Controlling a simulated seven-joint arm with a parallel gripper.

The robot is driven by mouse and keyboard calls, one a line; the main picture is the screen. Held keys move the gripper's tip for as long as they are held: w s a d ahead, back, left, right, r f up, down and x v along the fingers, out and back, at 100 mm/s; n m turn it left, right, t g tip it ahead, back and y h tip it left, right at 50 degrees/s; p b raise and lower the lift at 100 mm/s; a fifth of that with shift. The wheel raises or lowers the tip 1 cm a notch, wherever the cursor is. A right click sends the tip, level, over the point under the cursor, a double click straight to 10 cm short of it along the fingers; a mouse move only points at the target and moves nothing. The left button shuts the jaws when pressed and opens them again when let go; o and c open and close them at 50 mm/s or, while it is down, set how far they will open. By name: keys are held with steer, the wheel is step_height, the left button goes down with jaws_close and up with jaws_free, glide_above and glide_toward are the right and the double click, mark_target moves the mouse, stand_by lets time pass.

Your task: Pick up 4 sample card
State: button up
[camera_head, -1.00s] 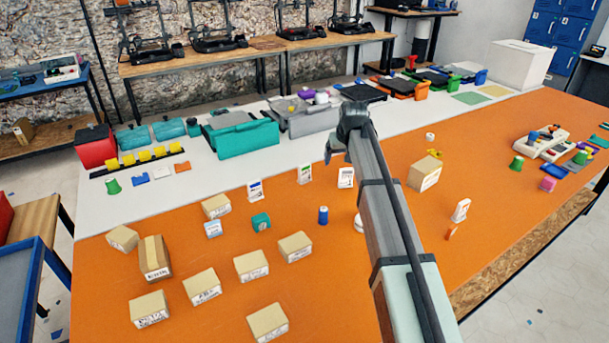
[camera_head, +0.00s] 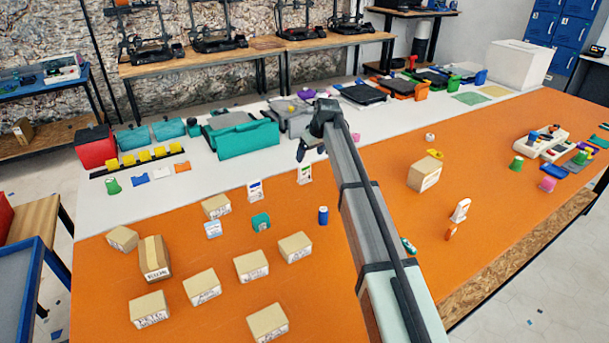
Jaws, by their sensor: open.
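Several small white cards stand on the orange table. One with a blue mark (camera_head: 255,190) and one with a green mark (camera_head: 305,174) stand near the white strip. A light-blue-marked card (camera_head: 213,229) stands nearer the boxes, and another white card (camera_head: 461,209) stands at the right. Any numbers on them are too small to read. My gripper (camera_head: 301,152) is open and points down, above and just behind the green-marked card in the picture. It appears apart from the card and empty. My arm covers the spot where a further white card showed earlier.
Several cardboard boxes (camera_head: 251,265) stand at front left, and one box (camera_head: 424,174) stands right of my arm. A teal block (camera_head: 261,222) and a blue cylinder (camera_head: 323,215) stand between. Teal cases (camera_head: 248,138) and grey cases line the back.

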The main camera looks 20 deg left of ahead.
mark_target(303, 171)
steer(key=x, duration=0.5)
steer(key=shift+f, duration=0.3)
steer(key=shift+s+x, duration=0.15)
steer(key=shift+x, duration=1.3)
steer(key=shift+s+x, duration=0.15)
steer(key=shift+x, duration=1.3)
steer(key=shift+f, duration=0.1)
steer(key=shift+c, duration=0.4)
steer(key=c, duration=1)
steer(key=shift+o, duration=0.2)
